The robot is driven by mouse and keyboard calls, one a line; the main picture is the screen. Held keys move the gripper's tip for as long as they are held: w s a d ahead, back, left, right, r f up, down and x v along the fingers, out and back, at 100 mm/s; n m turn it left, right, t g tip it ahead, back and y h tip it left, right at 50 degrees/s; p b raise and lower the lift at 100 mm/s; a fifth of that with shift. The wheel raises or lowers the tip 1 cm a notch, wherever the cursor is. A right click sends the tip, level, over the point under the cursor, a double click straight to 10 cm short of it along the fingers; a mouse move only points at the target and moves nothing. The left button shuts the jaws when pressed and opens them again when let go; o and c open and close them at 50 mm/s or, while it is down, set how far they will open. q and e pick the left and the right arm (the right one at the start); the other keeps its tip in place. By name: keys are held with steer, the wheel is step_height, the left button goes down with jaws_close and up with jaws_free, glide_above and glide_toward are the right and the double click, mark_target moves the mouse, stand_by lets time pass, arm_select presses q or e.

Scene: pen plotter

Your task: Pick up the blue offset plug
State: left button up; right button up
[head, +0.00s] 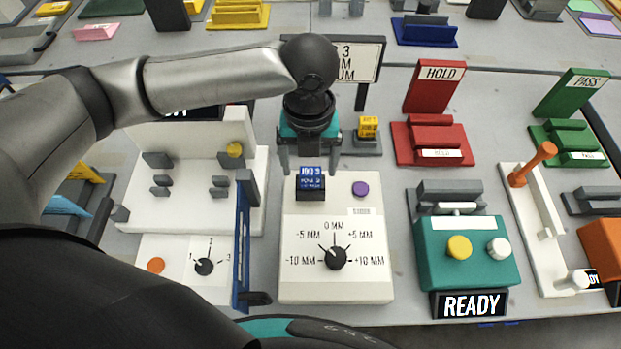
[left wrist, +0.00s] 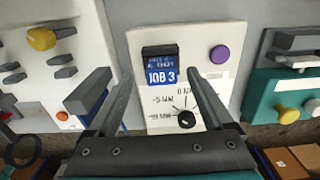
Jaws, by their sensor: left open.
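The blue offset plug (head: 311,178) appears to be the small blue block with white lettering in a dark seat, near the back left of a white dial box (head: 290,278). In the left wrist view the blue plug (left wrist: 161,72) reads "JOB 3" and shows beyond and between the finger tips. My left gripper (head: 311,170) is open and points down over the back of the box, one finger on each side of the plug. I see no contact. My right gripper is not in view.
A purple button (head: 361,188) and a black dial (head: 336,258) are on the same box. A yellow block (head: 368,127) on a grey stand is close behind right. A white fixture with a blue upright bar (head: 243,240) is at left, a teal READY box (head: 466,262) at right.

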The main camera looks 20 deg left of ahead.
mark_target(310, 172)
arm_select(q)
step_height(310, 172, down, 3)
steer(key=shift+d+f+b, duration=0.1)
steer(key=shift+b, duration=0.2)
jaws_close()
stand_by(0.5)
